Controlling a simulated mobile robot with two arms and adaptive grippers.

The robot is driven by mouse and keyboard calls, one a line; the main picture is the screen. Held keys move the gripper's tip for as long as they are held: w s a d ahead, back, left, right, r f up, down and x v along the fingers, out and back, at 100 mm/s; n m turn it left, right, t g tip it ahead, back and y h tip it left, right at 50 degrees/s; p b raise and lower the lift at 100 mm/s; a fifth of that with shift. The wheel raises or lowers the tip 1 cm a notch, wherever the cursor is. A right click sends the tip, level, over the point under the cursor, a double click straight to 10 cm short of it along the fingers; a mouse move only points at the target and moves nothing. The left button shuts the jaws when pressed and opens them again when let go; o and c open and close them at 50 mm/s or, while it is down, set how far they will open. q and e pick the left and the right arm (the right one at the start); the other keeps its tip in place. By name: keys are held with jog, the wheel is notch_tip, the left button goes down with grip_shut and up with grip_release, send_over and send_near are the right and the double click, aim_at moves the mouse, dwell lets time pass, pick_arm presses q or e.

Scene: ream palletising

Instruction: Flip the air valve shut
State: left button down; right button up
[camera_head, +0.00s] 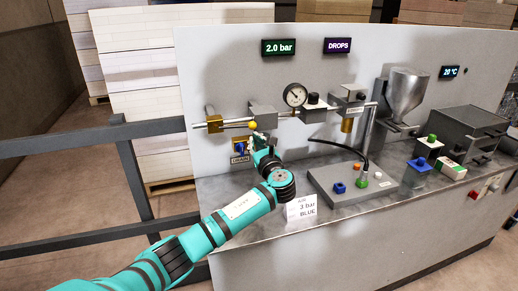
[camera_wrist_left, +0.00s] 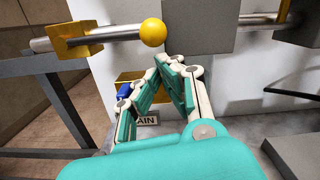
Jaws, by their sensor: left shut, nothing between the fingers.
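The air valve is a brass block (camera_head: 213,121) on the pipe at the panel's left, also in the left wrist view (camera_wrist_left: 78,40). Its lever ends in a yellow ball (camera_head: 252,125) and lies roughly level, along the pipe line; the ball is large in the left wrist view (camera_wrist_left: 153,32). My left gripper (camera_head: 257,146) is shut and empty, and its fingertips (camera_wrist_left: 168,64) are just below and slightly right of the ball. Whether they touch it I cannot tell. My right gripper is not in view.
A blue drain knob (camera_head: 239,148) with a DRAIN label sits close beside the left gripper. A pressure gauge (camera_head: 295,95), a 2.0 bar display (camera_head: 278,47) and a hopper (camera_head: 404,95) are further right. A card (camera_head: 301,209) stands on the bench's front edge. A railing (camera_head: 95,140) runs at left.

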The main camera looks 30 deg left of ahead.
pick_arm(q)
jog(key=shift+w, duration=0.1)
jog(key=shift+r, duration=0.25)
jog(key=shift+w+r+n, duration=0.1)
jog(key=shift+r+n, duration=0.15)
jog(key=shift+n, duration=0.05)
jog(key=shift+r, duration=0.15)
jog(key=r+n, duration=0.2)
jog(key=n, duration=0.1)
jog(key=r+n+p, duration=0.1)
jog(key=r+n, duration=0.1)
jog(key=r, duration=0.1)
jog(key=r+n, duration=0.3)
jog(key=shift+s+a+r+n+g+p, duration=0.15)
jog(key=shift+s+n+g+p, duration=0.1)
jog(key=shift+n+g+p, duration=0.05)
jog(key=s+a+r+n, duration=0.4)
jog(key=s+r+n, duration=0.1)
jog(key=n, duration=0.4)
jog(key=shift+s+a+r+n, duration=0.3)
jog(key=shift+a+r, duration=0.05)
jog(key=shift+r, duration=0.25)
